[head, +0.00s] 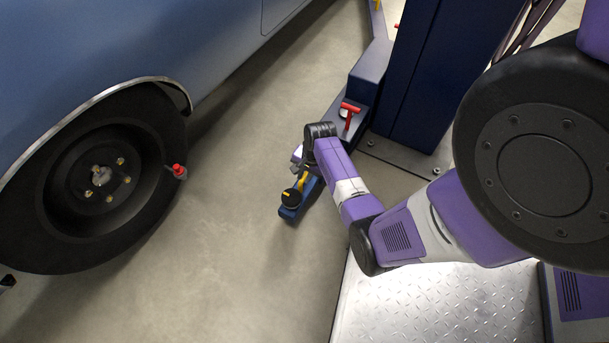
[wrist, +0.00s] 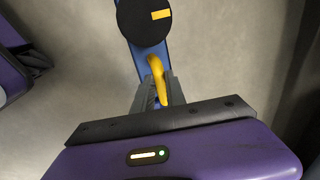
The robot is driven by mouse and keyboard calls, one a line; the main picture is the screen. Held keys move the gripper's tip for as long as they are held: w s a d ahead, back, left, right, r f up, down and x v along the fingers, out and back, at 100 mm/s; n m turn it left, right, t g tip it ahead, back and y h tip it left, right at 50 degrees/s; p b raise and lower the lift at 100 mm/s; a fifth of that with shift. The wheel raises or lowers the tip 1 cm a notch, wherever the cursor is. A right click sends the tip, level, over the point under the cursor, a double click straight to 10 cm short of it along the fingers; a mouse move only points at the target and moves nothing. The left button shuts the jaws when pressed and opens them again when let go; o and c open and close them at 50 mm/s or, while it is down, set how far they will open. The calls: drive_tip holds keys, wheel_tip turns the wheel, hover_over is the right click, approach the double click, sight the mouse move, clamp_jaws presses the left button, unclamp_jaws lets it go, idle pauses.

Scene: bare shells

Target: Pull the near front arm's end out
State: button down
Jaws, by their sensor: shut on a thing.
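The near front lift arm's blue end (head: 289,213) lies low over the floor, pointing away from the post. It carries a round black pad (head: 291,196) with a yellow mark; the pad also shows at the top of the wrist view (wrist: 140,25). A yellow handle (wrist: 157,78) stands on the blue arm behind the pad. My gripper (wrist: 158,95) is shut on this handle, its grey fingers on either side of it. In the head view my wrist hides much of the arm behind the pad.
A dark blue post (head: 425,75) stands on a base plate, with a red T-handle (head: 349,108) beside it. A blue car (head: 110,60) with a black wheel (head: 60,235) is at left. Bare floor (head: 235,170) lies between the wheel and the lift arm.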

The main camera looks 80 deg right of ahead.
idle(0.8)
drive_tip(key=w+a+p, duration=0.3)
drive_tip(key=a+p, duration=0.4)
drive_tip(key=a, duration=0.7)
drive_tip(key=shift+w+a+p, duration=0.15)
drive_tip(key=shift+p, duration=0.2)
drive_tip(key=shift+f, duration=0.1)
drive_tip(key=c, duration=1.6)
unclamp_jaws()
drive_tip(key=shift+o, duration=1.2)
